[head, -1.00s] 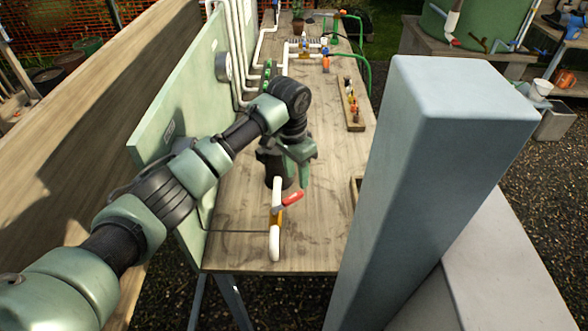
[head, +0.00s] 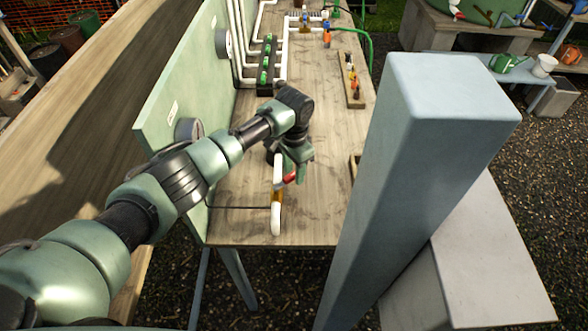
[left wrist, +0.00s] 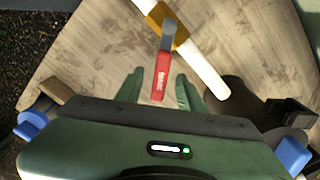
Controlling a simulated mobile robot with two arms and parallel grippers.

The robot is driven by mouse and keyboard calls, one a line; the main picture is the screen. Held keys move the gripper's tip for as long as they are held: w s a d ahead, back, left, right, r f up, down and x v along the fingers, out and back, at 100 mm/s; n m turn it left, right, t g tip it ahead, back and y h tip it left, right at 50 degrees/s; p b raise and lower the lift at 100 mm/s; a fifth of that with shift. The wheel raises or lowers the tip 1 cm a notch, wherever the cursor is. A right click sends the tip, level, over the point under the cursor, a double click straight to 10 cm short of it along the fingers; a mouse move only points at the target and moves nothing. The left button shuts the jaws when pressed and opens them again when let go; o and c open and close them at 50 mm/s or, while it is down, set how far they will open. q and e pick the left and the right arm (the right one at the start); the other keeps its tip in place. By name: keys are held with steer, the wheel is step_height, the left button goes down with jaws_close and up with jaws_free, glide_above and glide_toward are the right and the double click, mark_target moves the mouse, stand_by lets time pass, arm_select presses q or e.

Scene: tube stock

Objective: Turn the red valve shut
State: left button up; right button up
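The red valve's lever (head: 290,178) sticks out at an angle from its brass body (head: 277,197) on a white pipe (head: 275,222), near the front of the wooden bench. My left gripper (head: 296,172) is at the lever and partly hides it. In the left wrist view the red lever (left wrist: 160,78) lies between the two green fingers (left wrist: 160,74), which stand apart with a gap on both sides. The brass body (left wrist: 166,24) and white pipe (left wrist: 205,70) lie beyond the fingertips. My right gripper is not in view.
A green panel (head: 170,100) stands along the bench's left side. White pipes with a dark green-knobbed manifold (head: 265,68) and a wooden strip of small fittings (head: 351,78) are farther back. A large grey-blue post (head: 440,150) rises right of the bench. The bench top (head: 320,130) right of the pipe is mostly clear.

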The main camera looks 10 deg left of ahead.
arm_select(q)
jaws_close()
stand_by(1.3)
